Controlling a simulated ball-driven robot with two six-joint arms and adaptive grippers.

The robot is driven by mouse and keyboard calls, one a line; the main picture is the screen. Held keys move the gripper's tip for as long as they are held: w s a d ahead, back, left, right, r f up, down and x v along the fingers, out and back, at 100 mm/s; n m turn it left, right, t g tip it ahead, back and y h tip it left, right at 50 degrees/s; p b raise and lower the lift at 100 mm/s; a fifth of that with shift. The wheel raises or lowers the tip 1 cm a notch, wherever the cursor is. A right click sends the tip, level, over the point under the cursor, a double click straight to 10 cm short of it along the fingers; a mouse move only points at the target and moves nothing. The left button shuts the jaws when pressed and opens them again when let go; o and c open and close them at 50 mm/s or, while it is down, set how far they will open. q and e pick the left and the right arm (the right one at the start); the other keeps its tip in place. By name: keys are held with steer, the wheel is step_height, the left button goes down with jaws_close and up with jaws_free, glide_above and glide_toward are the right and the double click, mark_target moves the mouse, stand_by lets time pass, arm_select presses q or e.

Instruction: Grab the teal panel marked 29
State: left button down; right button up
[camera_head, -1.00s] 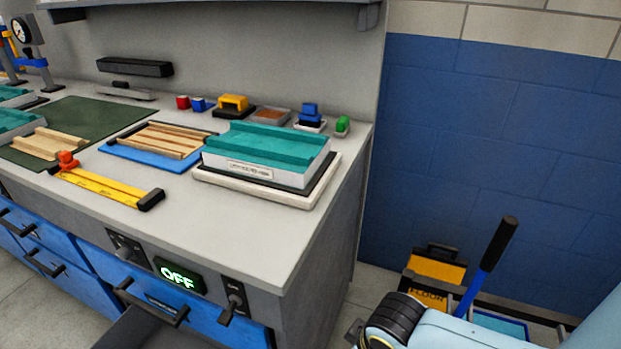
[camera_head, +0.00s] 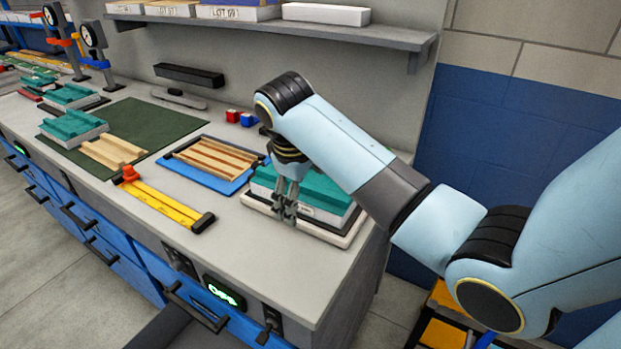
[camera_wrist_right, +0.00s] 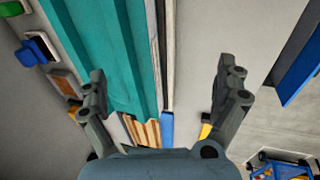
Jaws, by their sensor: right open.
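A teal ribbed panel (camera_head: 330,186) with a white side lies on a pale tray (camera_head: 347,240) at the right end of the worktop. Its marking is not readable now. Two more teal panels, one nearer (camera_head: 72,124) and one farther (camera_head: 70,94), lie at the left; I cannot read a 29 on any. My right gripper (camera_head: 285,211) points down at the front left of the right-end panel, partly covering it. In the right wrist view, the open fingers (camera_wrist_right: 164,72) span the edge of this teal panel (camera_wrist_right: 120,60), with nothing held. My left gripper is out of view.
A wooden slatted piece on a blue board (camera_head: 205,176) lies left of the gripper. A yellow bar tool (camera_head: 165,203) lies in front of that. A shelf (camera_head: 290,32) with boxes overhangs the back. A green mat (camera_head: 160,117) has bare space.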

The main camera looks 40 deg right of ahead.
mark_target(301, 185)
steer(key=w+d+r, duration=0.2)
steer(key=w+r, duration=0.3)
steer(key=shift+g, duration=0.3)
steer(key=p+x, duration=0.1)
steer(key=x, duration=0.9)
steer(key=shift+w+d+f, duration=0.1)
steer(key=shift+f, duration=0.1)
steer(key=c, duration=1.1)
steer(key=shift+s, duration=0.25)
steer(key=c, duration=0.9)
